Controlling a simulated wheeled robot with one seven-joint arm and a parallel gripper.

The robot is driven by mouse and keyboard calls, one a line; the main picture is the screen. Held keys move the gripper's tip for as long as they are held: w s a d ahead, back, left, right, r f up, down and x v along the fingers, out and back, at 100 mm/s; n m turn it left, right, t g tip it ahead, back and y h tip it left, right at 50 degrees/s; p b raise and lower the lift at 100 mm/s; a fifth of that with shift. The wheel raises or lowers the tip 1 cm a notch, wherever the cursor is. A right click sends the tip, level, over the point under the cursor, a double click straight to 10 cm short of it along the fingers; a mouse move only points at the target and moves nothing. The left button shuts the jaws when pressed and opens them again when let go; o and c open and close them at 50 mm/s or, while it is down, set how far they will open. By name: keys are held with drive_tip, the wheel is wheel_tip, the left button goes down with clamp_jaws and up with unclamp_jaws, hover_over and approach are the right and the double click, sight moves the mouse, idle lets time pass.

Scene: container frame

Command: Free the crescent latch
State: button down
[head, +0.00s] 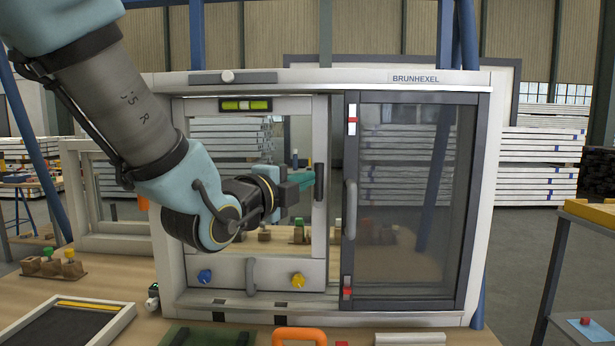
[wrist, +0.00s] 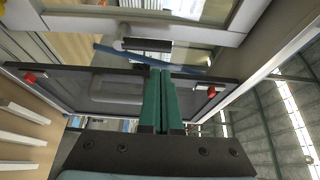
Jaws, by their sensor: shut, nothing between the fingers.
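A dark, narrow upright piece (head: 319,182), which looks like the crescent latch, sits on the right stile of the white sliding sash (head: 320,130). In the wrist view it shows as a dark bar (wrist: 148,45) on the white sash, just beyond my fingertips. My gripper (head: 309,177) points right toward this piece at about its height. In the wrist view its two green fingers (wrist: 160,72) are together, with nothing between them. The tips overlap the dark sash's edge in that view. I cannot tell whether they touch the latch, nor which way it is turned.
The dark-framed sash (head: 400,97) is at right, with a grey handle (head: 350,208) and red tabs at top (head: 351,120) and bottom (head: 347,292). Blue (head: 205,276) and yellow (head: 298,280) knobs sit on the white lower rail. An orange handle (head: 299,333) lies on the bench in front.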

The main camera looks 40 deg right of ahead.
sight(319, 182)
drive_tip(key=p+x, duration=0.2)
drive_tip(key=x, duration=0.6)
drive_tip(key=shift+d+p, duration=0.15)
drive_tip(key=shift+p, duration=0.2)
drive_tip(key=shift+w+f+b, duration=0.15)
drive_tip(key=shift+b, duration=0.6)
